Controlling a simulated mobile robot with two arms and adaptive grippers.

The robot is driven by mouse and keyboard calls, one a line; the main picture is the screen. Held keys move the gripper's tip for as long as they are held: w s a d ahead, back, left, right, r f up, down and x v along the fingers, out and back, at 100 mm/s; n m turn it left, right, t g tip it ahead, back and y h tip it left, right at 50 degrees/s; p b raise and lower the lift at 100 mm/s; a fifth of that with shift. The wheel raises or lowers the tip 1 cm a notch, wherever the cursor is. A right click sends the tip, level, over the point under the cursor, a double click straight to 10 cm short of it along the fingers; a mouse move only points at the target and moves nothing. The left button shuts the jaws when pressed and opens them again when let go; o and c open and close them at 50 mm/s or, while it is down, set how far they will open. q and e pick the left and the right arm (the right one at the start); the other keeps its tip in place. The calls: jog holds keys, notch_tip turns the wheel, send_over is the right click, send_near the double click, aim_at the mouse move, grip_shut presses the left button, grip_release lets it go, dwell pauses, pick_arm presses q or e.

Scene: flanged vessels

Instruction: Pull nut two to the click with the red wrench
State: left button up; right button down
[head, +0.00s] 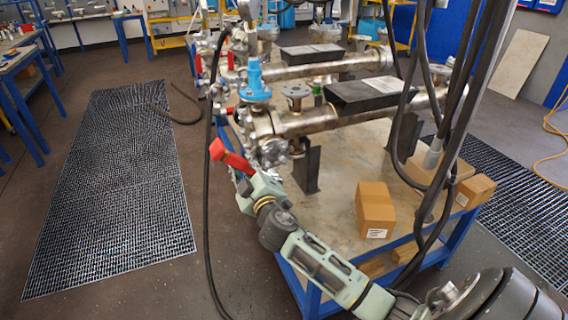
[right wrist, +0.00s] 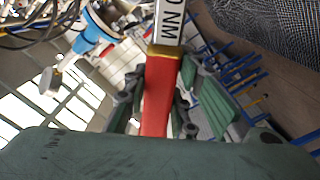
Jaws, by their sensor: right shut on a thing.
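The red wrench (head: 236,162) has a red handle, and its handle (right wrist: 160,95) and pale shaft (right wrist: 168,24) marked "NM" show in the right wrist view. My right gripper (head: 243,178) is shut on the red handle, left of the vessel's flanged end (head: 272,151). The working head of the wrench is out of the right wrist view and cannot be made out in the head view. I cannot pick out nut two or tell whether the wrench touches it. My left gripper is not in view.
The pipe vessels (head: 310,122) stand on a blue-framed table (head: 335,195). A blue valve (head: 254,84) rises above the near flange. A cardboard box (head: 375,208) sits on the tabletop. Dark cables hang at right and beside the flange.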

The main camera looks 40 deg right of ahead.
jog(key=d+f+n, duration=0.1)
jog(key=w+d+f+n, duration=0.1)
jog(key=n, duration=0.1)
jog(key=d+f+n, duration=0.1)
jog(key=shift+w+d+f, duration=0.3)
jog(key=shift+d+f, duration=0.05)
dwell(0.3)
jog(key=shift+r, duration=0.1)
jog(key=shift+w, duration=0.35)
jog(key=shift+b+x, duration=0.3)
jog(key=shift+x, duration=0.65)
